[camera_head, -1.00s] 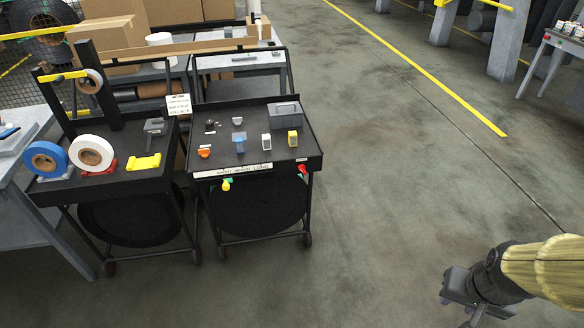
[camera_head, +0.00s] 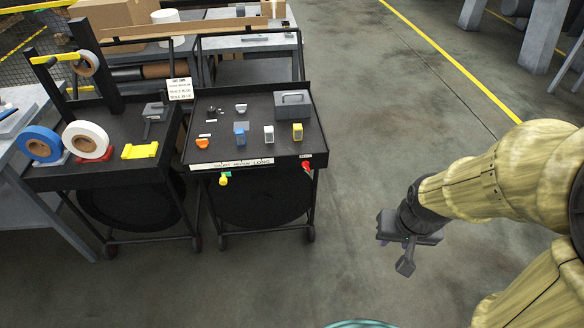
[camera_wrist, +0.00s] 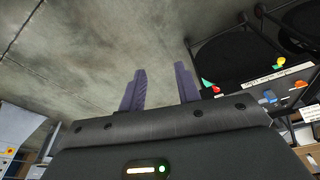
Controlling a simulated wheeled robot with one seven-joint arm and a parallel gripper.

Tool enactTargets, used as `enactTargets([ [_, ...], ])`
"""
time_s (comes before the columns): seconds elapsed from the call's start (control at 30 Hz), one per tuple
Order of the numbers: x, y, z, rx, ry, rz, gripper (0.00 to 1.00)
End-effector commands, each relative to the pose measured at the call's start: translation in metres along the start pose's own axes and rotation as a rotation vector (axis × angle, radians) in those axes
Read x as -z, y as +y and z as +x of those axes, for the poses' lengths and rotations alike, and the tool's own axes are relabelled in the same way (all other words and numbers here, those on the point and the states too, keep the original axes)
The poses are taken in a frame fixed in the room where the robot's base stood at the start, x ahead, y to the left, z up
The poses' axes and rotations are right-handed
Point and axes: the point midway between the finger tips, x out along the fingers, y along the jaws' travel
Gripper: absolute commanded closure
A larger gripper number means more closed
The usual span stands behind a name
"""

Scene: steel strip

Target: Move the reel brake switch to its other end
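Two small controls sit on the front of the right cart (camera_head: 250,168). One is a yellow and green piece (camera_head: 223,180) under the front edge at left. The other is a red piece (camera_head: 307,167) at the right corner, below a small white label. I cannot tell which is the reel brake switch, nor its setting. My gripper (camera_head: 405,262) hangs over the floor, right of and apart from the cart. In the wrist view my gripper (camera_wrist: 160,86) shows two spread fingers with nothing between them.
The right cart's top holds a grey box (camera_head: 292,105), a blue item (camera_head: 240,136), a yellow item (camera_head: 298,132) and other small pieces. A black reel (camera_head: 262,205) sits below. The left cart carries tape rolls (camera_head: 86,141). Floor between my gripper and the cart is clear.

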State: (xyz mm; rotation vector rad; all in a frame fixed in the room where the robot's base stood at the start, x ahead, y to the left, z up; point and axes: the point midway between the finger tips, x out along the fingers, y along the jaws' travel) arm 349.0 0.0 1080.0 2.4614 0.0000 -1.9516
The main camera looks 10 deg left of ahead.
Motion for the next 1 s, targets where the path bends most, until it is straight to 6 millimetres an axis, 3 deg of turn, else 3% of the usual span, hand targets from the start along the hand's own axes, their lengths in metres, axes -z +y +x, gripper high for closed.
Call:
enactTargets([
  [0.37,0.0,0.0,0.0,0.0,0.0,0.0,0.67],
  [0.53,0.012,-0.003,0.02,0.003,0.034,-0.007,0.67],
  [0.67,0.041,-0.011,0.064,0.005,0.119,-0.026,0.67],
  [1.0,0.15,-0.037,0.217,-0.072,0.504,-0.133,0.67],
])
